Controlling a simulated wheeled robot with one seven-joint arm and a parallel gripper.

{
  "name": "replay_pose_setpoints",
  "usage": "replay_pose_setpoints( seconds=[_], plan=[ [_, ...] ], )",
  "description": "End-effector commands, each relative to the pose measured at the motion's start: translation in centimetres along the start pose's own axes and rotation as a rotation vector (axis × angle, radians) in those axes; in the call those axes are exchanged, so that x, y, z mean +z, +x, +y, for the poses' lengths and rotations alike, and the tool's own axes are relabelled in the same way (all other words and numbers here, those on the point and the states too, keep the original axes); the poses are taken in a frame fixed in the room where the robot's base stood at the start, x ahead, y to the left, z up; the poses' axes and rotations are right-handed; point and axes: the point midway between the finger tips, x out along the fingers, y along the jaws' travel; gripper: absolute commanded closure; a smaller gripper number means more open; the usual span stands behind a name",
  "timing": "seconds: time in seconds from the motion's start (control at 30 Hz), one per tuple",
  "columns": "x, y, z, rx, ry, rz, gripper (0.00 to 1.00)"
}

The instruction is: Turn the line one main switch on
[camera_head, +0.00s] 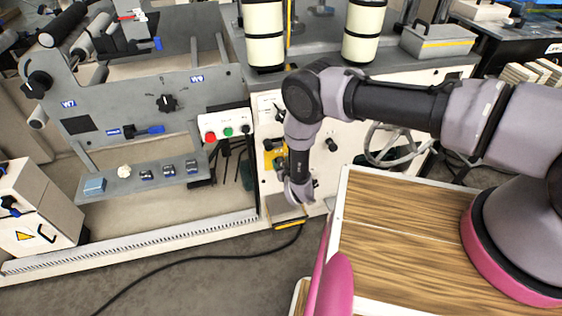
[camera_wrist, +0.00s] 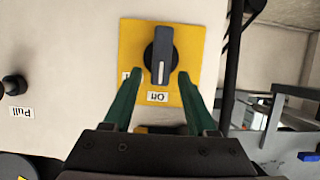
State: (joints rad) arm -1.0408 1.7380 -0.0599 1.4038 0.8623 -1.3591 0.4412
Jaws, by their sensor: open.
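The main switch is a black rotary knob (camera_wrist: 159,55) on a yellow plate (camera_wrist: 188,38) in the wrist view. Its white pointer line runs towards the label reading "Off" (camera_wrist: 157,97). Another label beside the knob is mostly hidden by my left green finger. My gripper (camera_wrist: 160,74) is open, its two fingertips on either side of the knob's lower end, with gaps showing. I cannot tell how far they are from the plate in depth. In the head view the yellow plate (camera_head: 272,157) shows on the white cabinet, partly hidden by my arm, and the fingertips are not clear.
A black knob labelled "Pull" (camera_wrist: 14,84) sticks out at the left in the wrist view. A button box (camera_head: 226,127) with red and green buttons is left of the plate in the head view. A handwheel (camera_head: 385,145) is to the right. A black cable (camera_head: 190,257) crosses the floor.

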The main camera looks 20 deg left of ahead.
Motion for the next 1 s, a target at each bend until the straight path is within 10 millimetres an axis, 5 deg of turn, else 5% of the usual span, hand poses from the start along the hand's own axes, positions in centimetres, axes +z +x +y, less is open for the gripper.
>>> replay_pose_setpoints(
  seconds=[0.07, 0.2, 0.67, 1.0],
  plan=[
    [0.0, 0.0, 0.0, 0.0, 0.0, 0.0, 0.46],
    [0.0, 0.0, 0.0, 0.0, 0.0, 0.0, 1.0],
    [0.0, 0.0, 0.3, -0.025, 0.063, -0.001, 1.0],
    [0.2, 0.1, 1.4, -0.12, 0.305, 0.0, 1.0]
  ],
)
